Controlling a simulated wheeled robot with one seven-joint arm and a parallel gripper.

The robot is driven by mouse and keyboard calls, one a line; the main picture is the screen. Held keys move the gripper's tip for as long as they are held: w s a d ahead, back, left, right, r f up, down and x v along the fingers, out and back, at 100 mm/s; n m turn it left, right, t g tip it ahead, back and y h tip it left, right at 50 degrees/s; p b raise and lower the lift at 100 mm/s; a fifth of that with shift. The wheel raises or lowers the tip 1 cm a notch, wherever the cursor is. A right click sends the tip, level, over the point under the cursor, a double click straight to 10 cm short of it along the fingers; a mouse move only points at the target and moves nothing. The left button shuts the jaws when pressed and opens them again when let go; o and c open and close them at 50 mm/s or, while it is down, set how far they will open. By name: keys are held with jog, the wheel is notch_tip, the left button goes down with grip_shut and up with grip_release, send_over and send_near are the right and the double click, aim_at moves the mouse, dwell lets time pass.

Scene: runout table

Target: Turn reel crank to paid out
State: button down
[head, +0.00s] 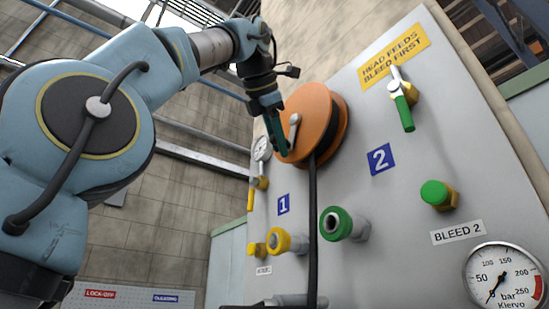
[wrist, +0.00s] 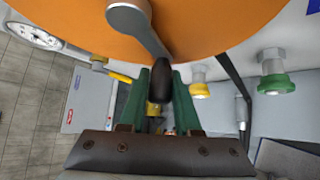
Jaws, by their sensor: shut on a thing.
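The orange reel (head: 322,112) is mounted on the upper part of the grey panel, with a dark hose (head: 313,230) hanging straight down from it. Its grey crank arm (head: 294,128) runs from the hub down toward my gripper (head: 277,143). In the wrist view the orange reel face (wrist: 215,25) fills the top, and the crank arm (wrist: 135,22) ends in a dark handle (wrist: 160,82). My gripper (wrist: 160,90) has its green fingers on either side of this handle, shut on it. The handle's far side is hidden.
The panel carries a yellow coupling (head: 283,241), a green coupling (head: 340,223), a green-handled valve (head: 403,108), a green bleed knob (head: 437,194) and a pressure gauge (head: 503,276). A small gauge (head: 261,148) and yellow-handled valve (head: 255,190) sit left of the reel.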

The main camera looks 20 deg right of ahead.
jog(key=shift+s+d+r+n+g+p, duration=0.1)
jog(key=shift+s+d+n+g+p, duration=0.05)
jog(key=shift+s+n+g+p, duration=0.55)
jog(key=shift+s+d+n+g+p, duration=0.2)
jog(key=shift+s+g+p, duration=0.3)
jog(key=shift+g+p, duration=0.4)
jog(key=c, duration=0.9)
grip_release()
jog(key=shift+s+a, duration=0.1)
jog(key=shift+s, duration=0.05)
jog(key=shift+o, duration=1.3)
jog(key=shift+f, duration=0.2)
jog(key=p+v, duration=0.1)
jog(key=v, duration=0.6)
jog(key=shift+a, duration=0.15)
